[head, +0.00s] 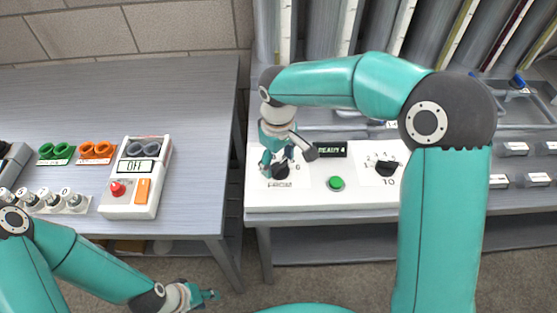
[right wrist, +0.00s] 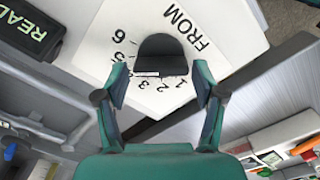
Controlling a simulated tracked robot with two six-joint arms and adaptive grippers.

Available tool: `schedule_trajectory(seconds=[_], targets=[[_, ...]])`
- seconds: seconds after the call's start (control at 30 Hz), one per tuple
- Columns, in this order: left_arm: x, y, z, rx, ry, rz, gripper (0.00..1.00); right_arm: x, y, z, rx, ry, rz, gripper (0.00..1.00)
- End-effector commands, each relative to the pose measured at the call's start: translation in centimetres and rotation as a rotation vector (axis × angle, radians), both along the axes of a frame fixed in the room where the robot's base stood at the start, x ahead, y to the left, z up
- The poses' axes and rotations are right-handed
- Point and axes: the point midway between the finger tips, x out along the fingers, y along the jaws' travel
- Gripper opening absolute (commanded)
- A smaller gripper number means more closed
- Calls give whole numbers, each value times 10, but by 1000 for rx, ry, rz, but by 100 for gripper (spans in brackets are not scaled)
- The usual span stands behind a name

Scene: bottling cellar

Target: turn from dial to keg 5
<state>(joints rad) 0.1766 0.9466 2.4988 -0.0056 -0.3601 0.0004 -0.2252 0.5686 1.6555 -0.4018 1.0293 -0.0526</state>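The black knob of the FROM dial (right wrist: 162,58) sits on a white plate (right wrist: 95,52) with numbers around it, 6 and 5 readable among them. A small white mark shows on the knob's lower edge; I cannot tell which number it points at. My right gripper (right wrist: 162,85) is open, with one finger on each side of the knob and a gap visible on both sides. In the head view, my right gripper (head: 277,162) hangs over the FROM dial and partly hides it. My left gripper (head: 208,296) is low, in front of the left table, and its opening is unclear.
Right of the FROM dial are a green button (head: 336,183), a READY display (head: 331,149) and the TO dial (head: 388,167). The left table holds a box (head: 145,150) reading OFF, with a red button (head: 118,188). A gap separates the two tables.

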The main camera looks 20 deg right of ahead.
Motion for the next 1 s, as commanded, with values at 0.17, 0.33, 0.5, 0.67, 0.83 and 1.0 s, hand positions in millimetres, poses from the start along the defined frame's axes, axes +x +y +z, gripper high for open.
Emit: schedule_trajectory(seconds=[0.17,0.33,0.5,0.67,0.83,1.0], targets=[[0,0,0,0,0,0,40,-1,0,-1,0,4,1,81],[0,0,0,0,0,0,40,-1,0,-1,-1,5,1,81],[0,0,0,0,0,0,40,-1,0,9,-1,3,0,81],[0,0,0,0,0,0,40,0,0,33,1,0,1,81],[0,0,0,0,0,0,40,0,1,68,1,0,0,81],[0,0,0,0,0,0,40,0,0,98,1,0,1,81]])
